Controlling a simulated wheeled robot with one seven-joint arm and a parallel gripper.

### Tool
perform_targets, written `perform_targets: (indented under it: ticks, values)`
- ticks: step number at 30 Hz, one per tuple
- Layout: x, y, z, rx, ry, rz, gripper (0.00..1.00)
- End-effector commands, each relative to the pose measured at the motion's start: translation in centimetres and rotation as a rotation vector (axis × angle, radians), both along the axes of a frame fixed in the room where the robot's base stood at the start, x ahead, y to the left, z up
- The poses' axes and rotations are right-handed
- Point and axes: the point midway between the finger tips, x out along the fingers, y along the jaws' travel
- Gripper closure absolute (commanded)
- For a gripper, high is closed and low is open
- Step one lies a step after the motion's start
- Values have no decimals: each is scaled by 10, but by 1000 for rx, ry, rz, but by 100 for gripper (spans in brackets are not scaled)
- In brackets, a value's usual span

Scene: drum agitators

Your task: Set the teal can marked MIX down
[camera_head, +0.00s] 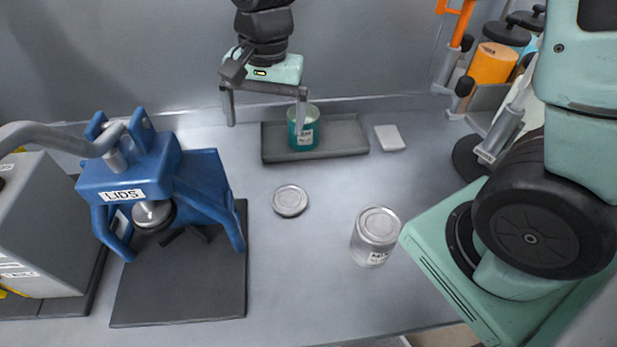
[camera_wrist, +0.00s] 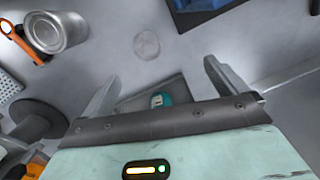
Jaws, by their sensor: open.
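The teal can (camera_head: 303,128) with a white label stands upright on the left part of a shallow dark tray (camera_head: 345,140) at the back of the bench. Its label is too small to read surely. My gripper (camera_head: 265,112) is open, its two fingers spread above the tray's left end. The right finger overlaps the can in the head view; I cannot tell if they touch. In the wrist view my gripper (camera_wrist: 165,85) shows wide open, and the teal can (camera_wrist: 160,99) is seen between the fingers, apart from both.
A silver can (camera_head: 376,236) stands at the front right and a round lid (camera_head: 290,201) lies mid-bench. A blue clamp-like device (camera_head: 160,190) on a dark mat (camera_head: 185,290) is at left. A white pad (camera_head: 389,138) lies right of the tray. Orange and dark items (camera_head: 492,62) stand back right.

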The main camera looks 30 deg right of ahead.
Motion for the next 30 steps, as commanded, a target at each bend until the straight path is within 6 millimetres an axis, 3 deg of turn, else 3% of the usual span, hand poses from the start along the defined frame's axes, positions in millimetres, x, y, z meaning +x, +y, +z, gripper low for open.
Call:
perform_targets:
  ticks: [1, 3, 6, 9, 12, 16, 25, 30]
  values:
    - [-31, 13, 10, 5, -22, 191, 3]
    - [-72, 24, 16, 5, -49, 462, 3]
    - [-122, 29, 21, -5, -84, 804, 3]
    - [-157, 27, 22, -19, -107, 1060, 3]
    - [-178, 23, 21, -32, -120, 1221, 3]
    - [-188, 21, 20, -38, -125, 1305, 3]
    - [-187, 21, 19, -37, -125, 1307, 3]
    - [-187, 21, -9, -37, -124, 1305, 3]
